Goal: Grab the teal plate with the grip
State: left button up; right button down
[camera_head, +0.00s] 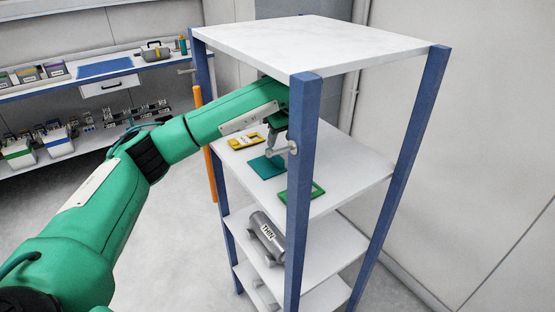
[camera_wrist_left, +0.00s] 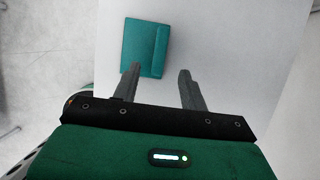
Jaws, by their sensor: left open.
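The teal plate (camera_head: 267,167) lies flat on the upper inner shelf of the rack, between a yellow plate and a green plate. It has a raised strip along one side, seen in the left wrist view (camera_wrist_left: 140,47). My left gripper (camera_head: 279,150) reaches in under the rack's top board, close to the teal plate. In the left wrist view my left gripper (camera_wrist_left: 157,75) has its fingers apart with nothing between them. The plate lies ahead of the fingertips, a little to the left of their middle. The rack post partly hides the gripper in the head view. My right gripper is not seen.
A yellow plate (camera_head: 246,141) and a green plate (camera_head: 313,190) lie on the same shelf (camera_head: 345,166). The white top board (camera_head: 318,45) and blue front post (camera_head: 302,160) bound the space. A grey cylinder (camera_head: 265,236) lies one shelf below. A workbench (camera_head: 145,65) stands behind left.

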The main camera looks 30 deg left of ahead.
aim_at(267, 162)
pick_arm(q)
jog(key=shift+p+x, duration=0.65)
jog(key=shift+x, duration=0.6)
jog(key=p+x, duration=0.2)
jog(key=x, duration=0.2)
jog(key=shift+w+a, duration=0.1)
jog(key=shift+a+f, duration=0.1)
jog(key=shift+f, duration=0.2)
jog(key=c, duration=0.9)
grip_shut()
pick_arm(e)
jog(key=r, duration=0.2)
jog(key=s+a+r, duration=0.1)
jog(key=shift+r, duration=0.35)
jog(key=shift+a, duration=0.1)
